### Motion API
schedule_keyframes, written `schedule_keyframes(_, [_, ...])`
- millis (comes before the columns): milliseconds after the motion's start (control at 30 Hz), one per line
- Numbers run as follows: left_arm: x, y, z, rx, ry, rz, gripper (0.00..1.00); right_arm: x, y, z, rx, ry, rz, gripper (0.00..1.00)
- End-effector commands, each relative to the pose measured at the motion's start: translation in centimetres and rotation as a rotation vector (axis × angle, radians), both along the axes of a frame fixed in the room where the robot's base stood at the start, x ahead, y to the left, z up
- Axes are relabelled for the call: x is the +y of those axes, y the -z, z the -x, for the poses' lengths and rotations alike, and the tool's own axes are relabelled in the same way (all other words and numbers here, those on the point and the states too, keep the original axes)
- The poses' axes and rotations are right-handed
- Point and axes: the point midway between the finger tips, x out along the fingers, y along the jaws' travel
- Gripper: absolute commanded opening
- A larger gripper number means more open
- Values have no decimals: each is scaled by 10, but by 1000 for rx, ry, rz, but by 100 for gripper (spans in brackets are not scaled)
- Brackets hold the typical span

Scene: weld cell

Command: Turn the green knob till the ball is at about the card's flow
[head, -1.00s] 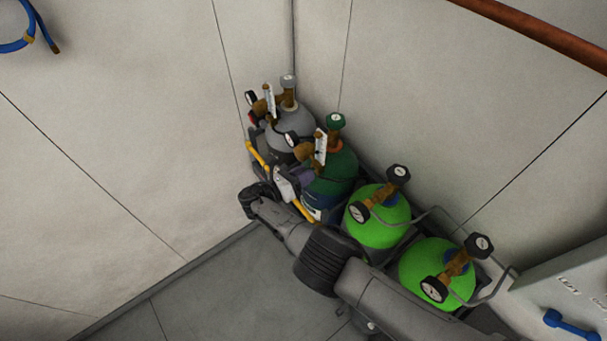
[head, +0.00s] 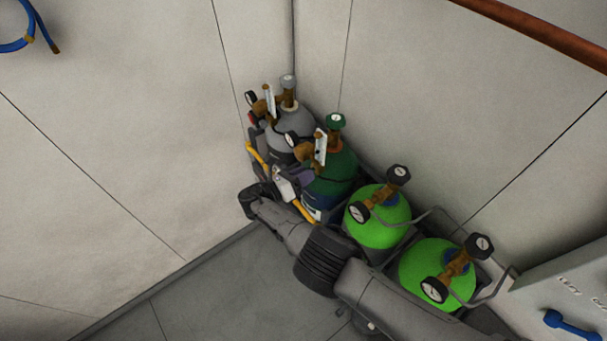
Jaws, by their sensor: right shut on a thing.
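A dark green cylinder (head: 334,172) stands in the corner rack with a dark green handwheel (head: 336,121) on top. Its brass regulator carries a white upright flow tube (head: 320,147) and a round gauge (head: 291,139). The ball and the scale are too small to read. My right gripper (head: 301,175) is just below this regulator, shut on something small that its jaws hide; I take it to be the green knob. No flow card can be made out. My left gripper is not in view.
A grey cylinder (head: 292,122) with its own flow tube (head: 269,101) stands behind, to the left. Two bright green cylinders (head: 377,226) (head: 425,267) with gauges stand to the right, close to my right arm. Walls close in the corner; the floor (head: 190,300) at lower left is clear.

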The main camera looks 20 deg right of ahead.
Motion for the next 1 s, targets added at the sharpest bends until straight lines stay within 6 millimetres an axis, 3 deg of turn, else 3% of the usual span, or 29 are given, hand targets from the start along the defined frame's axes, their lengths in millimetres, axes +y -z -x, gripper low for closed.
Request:
schedule_keyframes(300, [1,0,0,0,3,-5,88,0,0,0,0,0,0,55])
schedule_keyframes(633, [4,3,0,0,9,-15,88,7,1,1,-1,-1,-1,55])
schedule_keyframes(1000, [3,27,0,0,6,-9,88,73,4,18,-1,-3,-2,55])
